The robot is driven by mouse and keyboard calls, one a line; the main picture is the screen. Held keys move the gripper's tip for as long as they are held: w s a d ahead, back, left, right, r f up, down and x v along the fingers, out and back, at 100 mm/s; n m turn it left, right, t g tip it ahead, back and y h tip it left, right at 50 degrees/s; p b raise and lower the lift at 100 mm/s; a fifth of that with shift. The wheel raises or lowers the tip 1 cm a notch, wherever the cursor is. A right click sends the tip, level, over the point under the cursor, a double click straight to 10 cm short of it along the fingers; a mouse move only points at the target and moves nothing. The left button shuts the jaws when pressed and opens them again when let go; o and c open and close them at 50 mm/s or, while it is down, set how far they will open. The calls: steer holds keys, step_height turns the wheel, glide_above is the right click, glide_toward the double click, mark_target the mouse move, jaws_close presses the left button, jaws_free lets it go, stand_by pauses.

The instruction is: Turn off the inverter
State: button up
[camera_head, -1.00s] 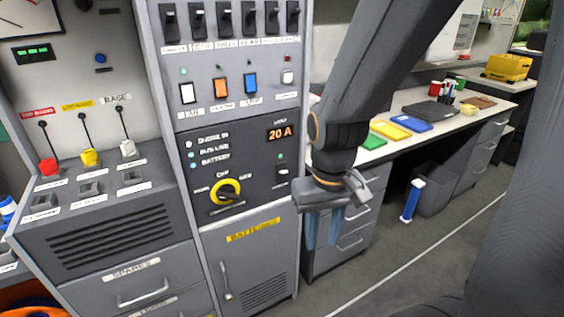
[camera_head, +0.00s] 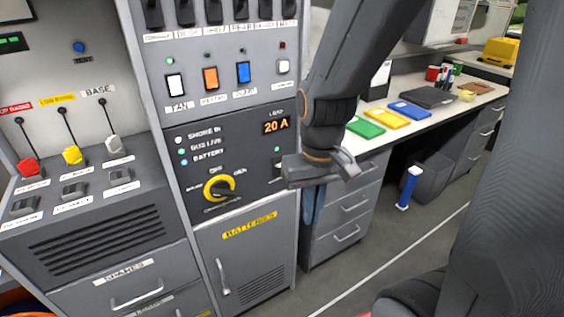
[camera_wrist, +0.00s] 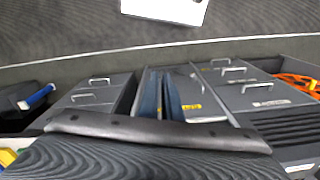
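No label reading "inverter" is legible. The grey panel has a row of rocker switches: white (camera_head: 175,87), orange (camera_head: 210,79), blue (camera_head: 243,73) and a second white one (camera_head: 283,67) under a dark red lamp. Below, a dark panel (camera_head: 215,145) carries a yellow rotary knob (camera_head: 219,188), a "20 A" display (camera_head: 276,126) and a small switch (camera_head: 278,164) under a green lamp, partly hidden by my gripper. My gripper (camera_head: 311,208) hangs right of this panel, fingers down, empty. In the wrist view its blue fingers (camera_wrist: 162,95) stand slightly apart.
A batteries cabinet (camera_head: 245,260) is below the panel. A desk (camera_head: 425,124) with coloured folders is at right. The floor between is clear.

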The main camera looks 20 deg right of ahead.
steer(key=w+r+n+t+p, duration=0.1)
steer(key=w+r, duration=0.1)
steer(key=w, duration=0.5)
steer(key=w+r+n+t+p, duration=0.1)
steer(key=w+r, duration=0.2)
steer(key=w, duration=0.4)
steer(key=w+r+p, duration=0.2)
steer(key=w+r, duration=0.1)
steer(key=w, duration=0.4)
steer(key=shift+w+d+r+n+t+y, duration=0.15)
steer(key=shift+d+r+n+t+y, duration=0.1)
steer(key=shift+d+n+t+y, duration=0.15)
jaws_close()
steer(key=p, duration=0.2)
glide_toward(279, 164)
steer(key=x, duration=0.5)
steer(key=shift+f, duration=0.15)
steer(key=shift+f+b, duration=0.1)
steer(key=shift+b, duration=0.6)
steer(key=shift+s+t, duration=0.2)
steer(key=shift+t, duration=0.1)
